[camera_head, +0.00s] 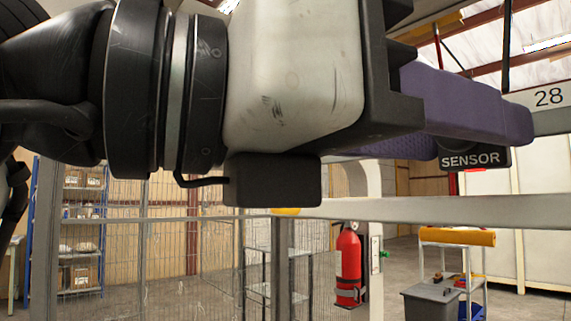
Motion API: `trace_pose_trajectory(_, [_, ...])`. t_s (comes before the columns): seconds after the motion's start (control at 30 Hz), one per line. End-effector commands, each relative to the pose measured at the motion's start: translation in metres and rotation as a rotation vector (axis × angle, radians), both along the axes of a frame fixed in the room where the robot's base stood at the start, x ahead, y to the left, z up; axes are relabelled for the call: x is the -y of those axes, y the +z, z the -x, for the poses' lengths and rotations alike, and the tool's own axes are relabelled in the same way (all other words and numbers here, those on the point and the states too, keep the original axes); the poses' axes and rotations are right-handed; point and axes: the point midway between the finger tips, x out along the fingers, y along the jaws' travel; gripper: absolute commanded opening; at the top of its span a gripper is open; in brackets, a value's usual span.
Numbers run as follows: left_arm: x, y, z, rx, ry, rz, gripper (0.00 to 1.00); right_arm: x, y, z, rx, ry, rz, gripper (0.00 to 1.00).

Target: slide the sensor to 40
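The sensor (477,159) is a dark block with a white SENSOR label, at the right of the head view. It sits by a pale scale bar (549,98) that shows the number 28. My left gripper (478,128) reaches in from the left, and its purple fingers overlap the sensor's upper part. The nearer finger covers what lies between the fingers, so I cannot tell whether they touch or hold the sensor. The scale left of 28 is hidden, and no other number shows. My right gripper is not in view.
A pale horizontal beam (440,210) runs across below the sensor. Behind it are a wire fence, a red fire extinguisher (348,268), a grey bin (430,302), a small cart with a yellow top (457,237) and a blue shelf rack (48,230).

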Motion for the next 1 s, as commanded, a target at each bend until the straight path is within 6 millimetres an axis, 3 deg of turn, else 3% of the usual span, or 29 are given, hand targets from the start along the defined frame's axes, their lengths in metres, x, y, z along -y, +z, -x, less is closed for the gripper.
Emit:
trace_pose_trajectory(0.33, [-0.004,0.0,0.0,0.0,0.003,0.003,0.44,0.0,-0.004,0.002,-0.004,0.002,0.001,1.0])
trace_pose_trajectory(1.0, [-0.068,0.0,0.021,0.001,0.004,0.005,0.44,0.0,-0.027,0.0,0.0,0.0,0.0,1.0])
